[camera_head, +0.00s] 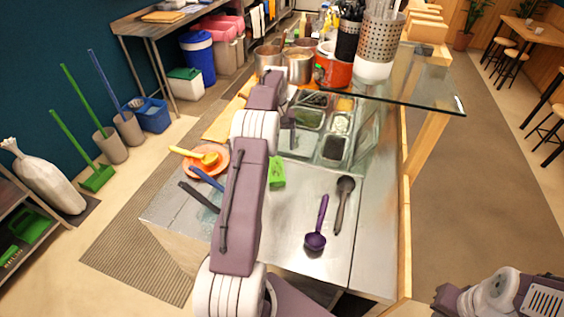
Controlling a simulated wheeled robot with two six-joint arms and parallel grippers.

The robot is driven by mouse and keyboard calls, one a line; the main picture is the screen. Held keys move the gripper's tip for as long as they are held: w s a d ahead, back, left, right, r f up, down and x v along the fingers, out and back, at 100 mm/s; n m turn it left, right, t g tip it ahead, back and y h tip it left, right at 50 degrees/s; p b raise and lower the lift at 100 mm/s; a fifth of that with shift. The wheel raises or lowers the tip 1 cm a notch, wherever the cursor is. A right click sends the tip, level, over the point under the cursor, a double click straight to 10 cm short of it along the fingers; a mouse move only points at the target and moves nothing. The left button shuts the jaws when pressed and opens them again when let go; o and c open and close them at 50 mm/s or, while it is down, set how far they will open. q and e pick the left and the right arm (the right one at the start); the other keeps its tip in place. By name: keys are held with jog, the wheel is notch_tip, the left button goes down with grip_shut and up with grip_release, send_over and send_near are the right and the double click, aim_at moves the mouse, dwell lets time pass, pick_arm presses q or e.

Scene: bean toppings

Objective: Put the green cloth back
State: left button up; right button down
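The green cloth (278,173) is a small bright green patch on the steel counter (285,230), just right of my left arm, which may cover part of it. My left arm crosses the middle of the view and reaches over the counter toward the topping bins. Its gripper (292,133) appears as a small dark shape at the near-left edge of the bins, beyond the cloth and apart from it. Its fingers are too small and covered to read. Only part of my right arm shows at the bottom right corner; its gripper is out of view.
A purple ladle (317,238) and a dark spoon (344,195) lie right of the cloth. An orange plate (216,166) with a yellow utensil is on the left, near blue and black handles. Topping bins (308,119) and a glass shelf (425,78) lie beyond. The counter's front is clear.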

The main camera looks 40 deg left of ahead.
pick_arm(q)
jog(key=s+d+m, duration=0.2)
jog(key=s+d, duration=0.1)
jog(key=d, duration=0.5)
jog(key=s+d+m, duration=0.2)
jog(key=s+d, duration=0.1)
jog(key=d, duration=0.5)
jog(key=s+d+f+m, duration=0.1)
jog(key=s+d, duration=0.3)
jog(key=s, duration=0.4)
jog(key=s+d+f+m+t, duration=0.1)
jog(key=s+d, duration=0.3)
jog(key=s, duration=0.4)
jog(key=shift+s+d+f+m, duration=0.2)
jog(key=shift+s+d+m, duration=0.15)
jog(key=shift+m, duration=0.45)
